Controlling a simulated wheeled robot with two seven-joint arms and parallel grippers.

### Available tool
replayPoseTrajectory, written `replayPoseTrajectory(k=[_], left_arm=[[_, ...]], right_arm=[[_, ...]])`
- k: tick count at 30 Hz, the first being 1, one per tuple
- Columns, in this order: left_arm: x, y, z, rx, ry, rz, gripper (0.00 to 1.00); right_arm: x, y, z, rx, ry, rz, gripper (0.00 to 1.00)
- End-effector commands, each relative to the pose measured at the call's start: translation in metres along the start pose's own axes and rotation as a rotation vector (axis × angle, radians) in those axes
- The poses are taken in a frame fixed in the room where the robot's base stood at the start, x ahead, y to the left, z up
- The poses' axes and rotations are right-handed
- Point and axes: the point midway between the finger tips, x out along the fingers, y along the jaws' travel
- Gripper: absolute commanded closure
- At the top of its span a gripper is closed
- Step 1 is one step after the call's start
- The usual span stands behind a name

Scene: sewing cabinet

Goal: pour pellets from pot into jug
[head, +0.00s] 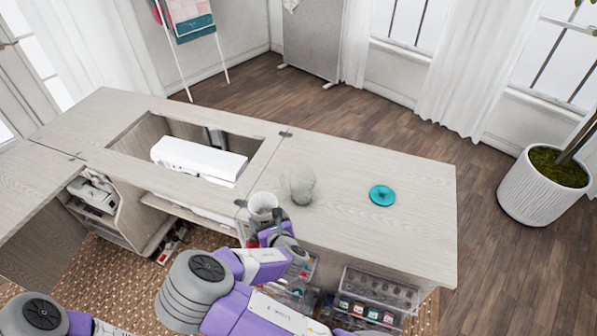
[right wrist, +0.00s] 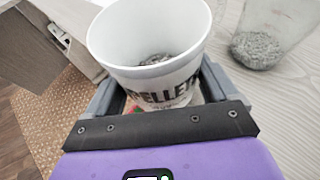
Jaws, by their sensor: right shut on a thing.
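The white pot (head: 263,205) is in my right gripper (head: 268,230), at the cabinet's front edge, left of the jug. In the right wrist view the pot (right wrist: 150,35) has dark lettering and some grey pellets at its bottom; it looks about upright. The gripper fingers (right wrist: 155,95) close around its sides. The clear jug (head: 301,183) stands upright on the cabinet top, beside the pot and apart from it. In the right wrist view the jug (right wrist: 262,45) holds grey pellets low inside. My left gripper is out of view; only part of that arm shows at lower left.
The cabinet top (head: 350,160) is mostly clear right of the jug, with a teal round object (head: 382,195) on it. A white sewing machine (head: 198,157) sits in the recess to the left. Clear drawers (head: 375,295) stand below the front edge.

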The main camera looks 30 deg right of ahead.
Motion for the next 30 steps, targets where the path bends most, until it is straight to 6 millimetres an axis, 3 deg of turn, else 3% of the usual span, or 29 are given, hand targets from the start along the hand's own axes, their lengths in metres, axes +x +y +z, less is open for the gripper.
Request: replayPoseTrajectory(k=[6, 12, 30], left_arm=[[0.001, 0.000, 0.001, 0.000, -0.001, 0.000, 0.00], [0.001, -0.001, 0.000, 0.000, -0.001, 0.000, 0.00], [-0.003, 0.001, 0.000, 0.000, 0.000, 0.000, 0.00]], right_arm=[[0.033, -0.015, 0.003, 0.056, -0.002, -0.106, 0.47], [0.051, -0.025, 0.015, 0.090, 0.010, -0.171, 0.47], [0.057, -0.032, 0.031, 0.119, 0.020, -0.200, 0.47]])
